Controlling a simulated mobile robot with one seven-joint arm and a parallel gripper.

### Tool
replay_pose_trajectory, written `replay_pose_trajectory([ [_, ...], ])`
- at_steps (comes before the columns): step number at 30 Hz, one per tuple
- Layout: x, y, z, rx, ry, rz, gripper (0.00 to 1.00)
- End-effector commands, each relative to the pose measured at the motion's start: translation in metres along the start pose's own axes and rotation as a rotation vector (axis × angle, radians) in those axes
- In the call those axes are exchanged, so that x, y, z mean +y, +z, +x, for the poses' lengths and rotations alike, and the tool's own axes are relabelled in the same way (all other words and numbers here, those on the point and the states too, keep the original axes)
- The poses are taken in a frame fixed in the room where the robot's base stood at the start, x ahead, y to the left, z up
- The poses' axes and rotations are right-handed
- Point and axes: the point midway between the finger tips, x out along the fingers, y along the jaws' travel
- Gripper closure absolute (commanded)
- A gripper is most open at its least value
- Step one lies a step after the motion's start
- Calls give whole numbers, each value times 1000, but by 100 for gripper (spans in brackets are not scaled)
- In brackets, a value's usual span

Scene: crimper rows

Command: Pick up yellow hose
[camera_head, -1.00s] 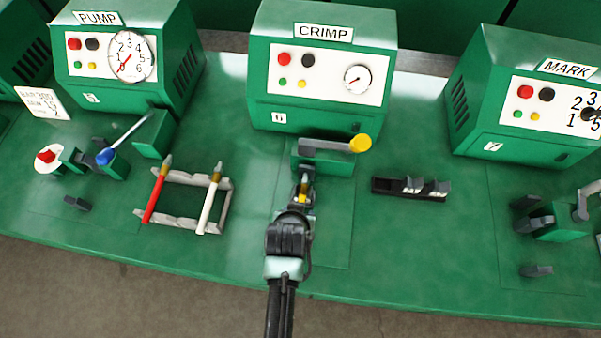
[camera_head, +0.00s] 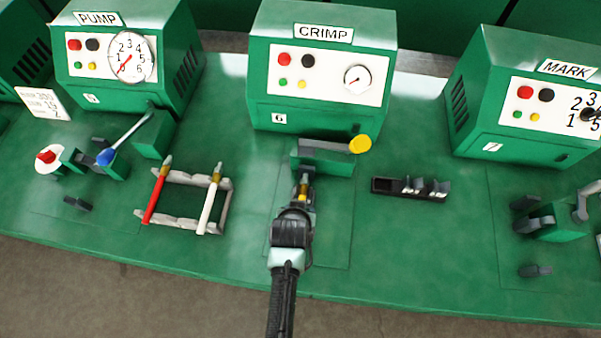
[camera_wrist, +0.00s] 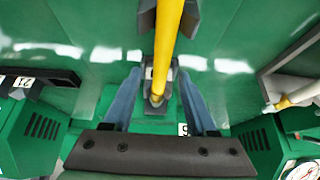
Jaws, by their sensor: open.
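The yellow hose (camera_wrist: 168,40) runs from the top edge to the middle of the wrist view, lying in grey supports. My gripper (camera_wrist: 158,88) is open, with one finger on each side of the hose's near end. A gap shows between the fingers and the hose. In the head view my gripper (camera_head: 303,196) is just in front of the crimp machine's base.
The CRIMP machine (camera_head: 325,70) stands behind, with a yellow-knobbed lever (camera_head: 360,144). A grey rack (camera_head: 181,222) with a red hose (camera_head: 155,195) and a white hose (camera_head: 209,205) lies left. A dark block (camera_head: 408,190) lies right. Green bench is clear between them.

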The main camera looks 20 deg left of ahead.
Motion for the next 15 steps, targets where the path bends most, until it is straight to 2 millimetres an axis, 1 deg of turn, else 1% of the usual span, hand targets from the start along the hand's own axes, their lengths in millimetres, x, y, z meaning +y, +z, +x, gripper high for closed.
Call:
replay_pose_trajectory([
  [11,0,1,2,1,0,0,43],
  [12,0,1,2,1,0,0,46],
  [14,0,1,2,1,0,0,57],
  [15,0,1,2,1,0,0,64],
])
